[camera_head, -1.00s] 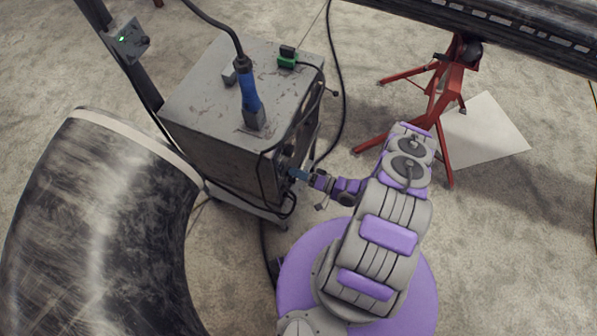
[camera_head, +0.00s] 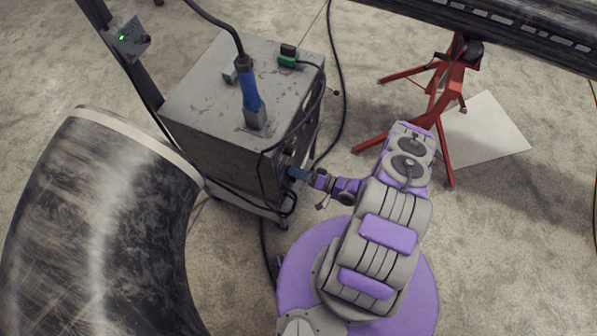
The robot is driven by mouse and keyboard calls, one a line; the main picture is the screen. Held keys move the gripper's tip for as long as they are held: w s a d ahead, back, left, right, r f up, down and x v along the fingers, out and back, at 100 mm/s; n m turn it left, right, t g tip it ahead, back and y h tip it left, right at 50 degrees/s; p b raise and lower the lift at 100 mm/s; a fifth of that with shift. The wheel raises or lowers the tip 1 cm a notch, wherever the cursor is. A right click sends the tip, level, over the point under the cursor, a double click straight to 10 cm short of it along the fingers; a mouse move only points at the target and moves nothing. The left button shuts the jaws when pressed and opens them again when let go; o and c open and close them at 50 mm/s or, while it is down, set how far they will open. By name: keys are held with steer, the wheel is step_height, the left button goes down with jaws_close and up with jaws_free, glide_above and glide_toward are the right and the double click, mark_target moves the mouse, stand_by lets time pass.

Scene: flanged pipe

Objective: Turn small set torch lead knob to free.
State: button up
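A worn grey metal box (camera_head: 215,95) stands on a low wheeled base in the upper middle. My gripper (camera_head: 290,172) is at the box's right-hand side face, near its lower part, reached by my purple and grey arm. A small blue part (camera_head: 299,174) shows at the gripper's end, close to that face. The torch lead knob cannot be made out; the face is seen at a steep angle and is dark. Whether the fingers are open, shut or touching anything is too small to tell.
A blue cable plug (camera_head: 250,95) and a green connector (camera_head: 288,60) are on the box top. Dark cables hang by the side face. A large curved pipe (camera_head: 100,220) fills the left. A red stand (camera_head: 440,110) holds a long pipe at upper right.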

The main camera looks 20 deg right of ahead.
steer(key=shift+d, duration=0.1)
steer(key=v, duration=1.7)
steer(key=shift+s, duration=0.2)
steer(key=shift+d, duration=0.1)
